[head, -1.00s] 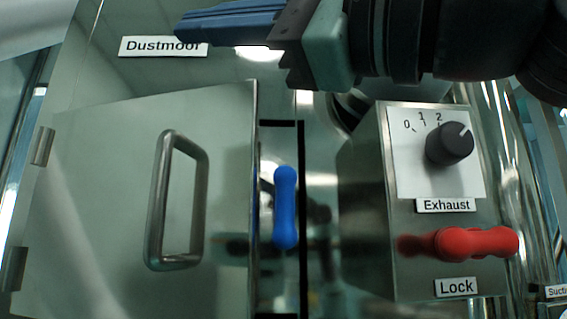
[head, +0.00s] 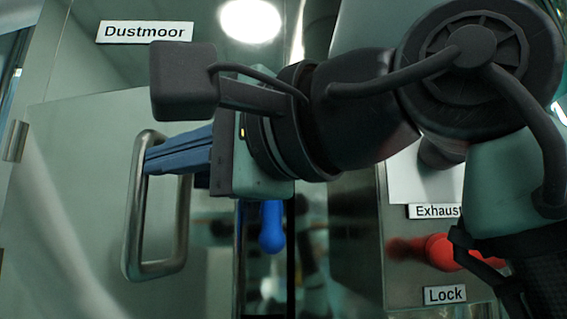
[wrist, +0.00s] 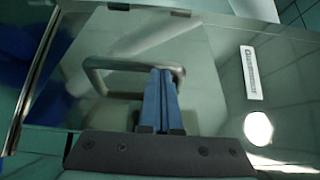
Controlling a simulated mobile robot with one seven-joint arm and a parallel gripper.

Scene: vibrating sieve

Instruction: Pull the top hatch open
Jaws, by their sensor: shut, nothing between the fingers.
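The hatch (head: 80,200) is a grey metal door at the left of the head view, with a looped metal handle (head: 182,230). It also shows in the wrist view (wrist: 205,95), with its handle (wrist: 125,63) ahead of the fingers. I cannot tell whether it stands slightly ajar. My gripper (head: 150,160) has its blue fingers shut together and empty. They reach across the handle's upper part, with the tips by its far bar. In the wrist view, the fingers (wrist: 161,75) overlap the handle's bar near one end. Whether they touch it is unclear.
A blue lever (head: 271,228) hangs just right of the door edge, partly hidden by my wrist. A control box (head: 355,240) with a red lock lever (head: 438,252) stands at the right, behind my arm. A "Dustmoor" label (head: 145,32) is above the door.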

